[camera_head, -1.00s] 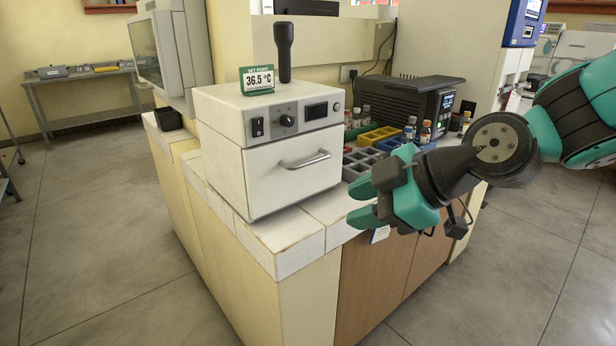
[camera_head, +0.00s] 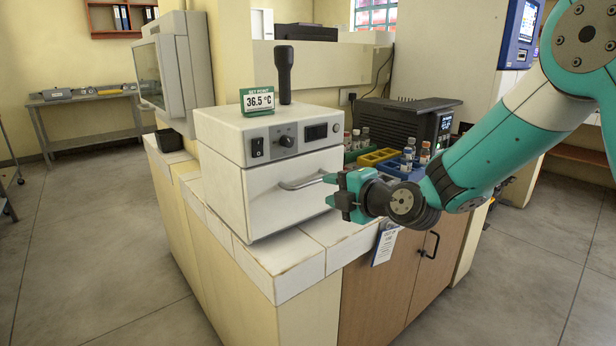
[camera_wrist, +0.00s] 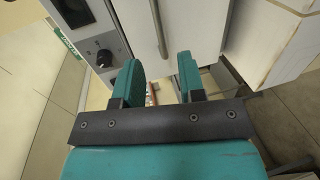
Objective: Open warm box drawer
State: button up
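The warm box (camera_head: 268,172) is a white box with a grey control panel, standing on the corner of the counter. Its drawer (camera_head: 268,203) is closed, with its front flush under the panel. The drawer's bar handle (camera_head: 302,183) runs across the upper front; its right end is hidden behind my gripper in the head view. My gripper (camera_head: 330,190) is at the handle's right end. In the wrist view, my gripper (camera_wrist: 160,80) has its two teal fingers apart, and the handle (camera_wrist: 158,25) lies ahead between the finger lines, seemingly beyond the tips. Nothing is held.
A green-edged 36.5 °C sign (camera_head: 257,100) and a dark upright tool (camera_head: 284,75) stand on the warm box. Vial racks (camera_head: 378,157) and a black device (camera_head: 405,122) stand behind my gripper. The floor in front is clear.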

aim_at(310, 184)
jog(key=p+x, duration=0.2)
jog(key=x, duration=0.7)
jog(key=shift+d, duration=0.1)
grip_shut()
